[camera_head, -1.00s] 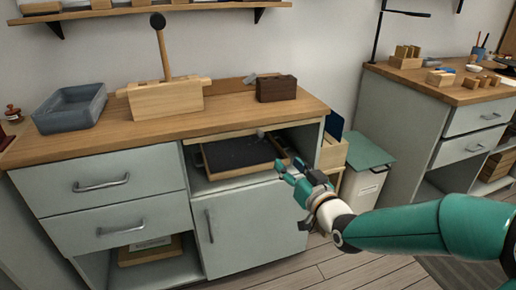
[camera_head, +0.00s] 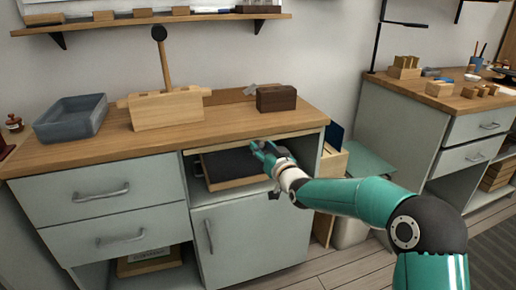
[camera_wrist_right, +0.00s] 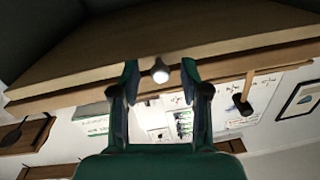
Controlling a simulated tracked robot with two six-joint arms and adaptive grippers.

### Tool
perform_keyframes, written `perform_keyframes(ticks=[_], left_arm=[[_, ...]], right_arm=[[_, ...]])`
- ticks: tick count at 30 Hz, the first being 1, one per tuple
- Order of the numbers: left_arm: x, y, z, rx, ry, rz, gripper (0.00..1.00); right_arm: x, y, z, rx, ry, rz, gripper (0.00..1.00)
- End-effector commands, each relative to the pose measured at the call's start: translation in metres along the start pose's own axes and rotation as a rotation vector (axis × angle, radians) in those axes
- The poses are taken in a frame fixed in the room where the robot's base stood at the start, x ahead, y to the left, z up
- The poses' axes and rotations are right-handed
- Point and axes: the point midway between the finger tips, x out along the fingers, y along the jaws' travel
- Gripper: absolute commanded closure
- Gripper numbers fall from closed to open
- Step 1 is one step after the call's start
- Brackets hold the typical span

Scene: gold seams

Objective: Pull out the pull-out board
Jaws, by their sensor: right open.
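The pull-out board (camera_head: 222,146) is a thin pale wooden strip just under the worktop, above an open shelf space. It appears to be in, close to flush with the cabinet front. My right gripper (camera_head: 259,148) is at the board's front edge. In the right wrist view the board (camera_wrist_right: 75,70) shows from close by, with a small round light knob (camera_wrist_right: 160,71) on its front. The open fingers of the right gripper (camera_wrist_right: 160,80) stand on either side of the knob, with gaps visible. In the head view the gripper hides the knob. My left gripper is not in view.
A dark tray with a wooden rim (camera_head: 222,170) sits in the space below the board. The worktop (camera_head: 215,125) above holds a grey bin (camera_head: 72,118), a wooden block with a mallet (camera_head: 165,108) and a dark wooden block (camera_head: 276,98). A cabinet door (camera_head: 250,235) is below.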

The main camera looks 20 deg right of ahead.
Motion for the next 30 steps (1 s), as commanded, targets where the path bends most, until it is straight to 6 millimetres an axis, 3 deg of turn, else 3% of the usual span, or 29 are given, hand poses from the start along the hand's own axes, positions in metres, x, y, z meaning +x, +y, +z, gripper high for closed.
perform_keyframes(ticks=[12, 21, 28, 29, 30], left_arm=[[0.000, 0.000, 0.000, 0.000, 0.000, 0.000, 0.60], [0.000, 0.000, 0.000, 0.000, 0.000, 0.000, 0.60], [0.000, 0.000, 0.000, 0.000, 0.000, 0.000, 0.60], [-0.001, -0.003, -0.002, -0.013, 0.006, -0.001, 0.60], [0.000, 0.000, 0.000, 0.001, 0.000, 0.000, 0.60]], right_arm=[[0.007, 0.000, 0.000, 0.000, 0.000, 0.000, 0.54], [0.007, 0.001, 0.000, 0.000, 0.000, 0.001, 1.00], [0.006, 0.001, 0.000, 0.000, 0.001, 0.002, 1.00], [0.009, -0.027, 0.004, 0.003, -0.002, -0.009, 1.00], [0.008, -0.013, 0.002, 0.000, -0.001, -0.001, 1.00]])
